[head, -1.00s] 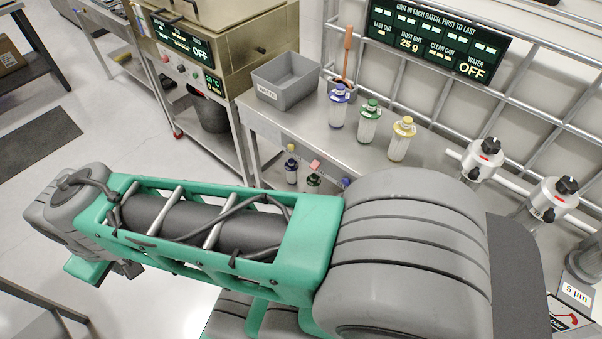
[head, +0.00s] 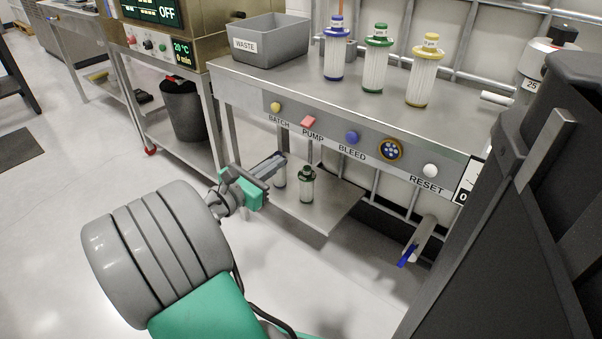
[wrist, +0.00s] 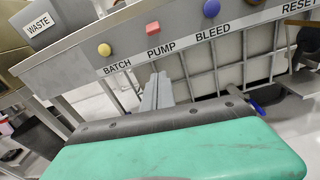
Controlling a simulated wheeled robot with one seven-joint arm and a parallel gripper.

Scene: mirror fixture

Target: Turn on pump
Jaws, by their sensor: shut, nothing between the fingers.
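My gripper (head: 279,158) is below and a little left of this button, apart from the panel. In the wrist view my gripper (wrist: 158,80) is shut and empty, its fingers pointing up toward the panel under the PUMP label. I cannot tell the exact gap to the panel.
On the panel are a yellow BATCH button (head: 276,106), a blue BLEED button (head: 352,137) and a white RESET button (head: 430,171). A lower shelf (head: 330,205) holds small bottles behind my gripper. A grey WASTE bin (head: 262,42) and several filter cartridges stand on top.

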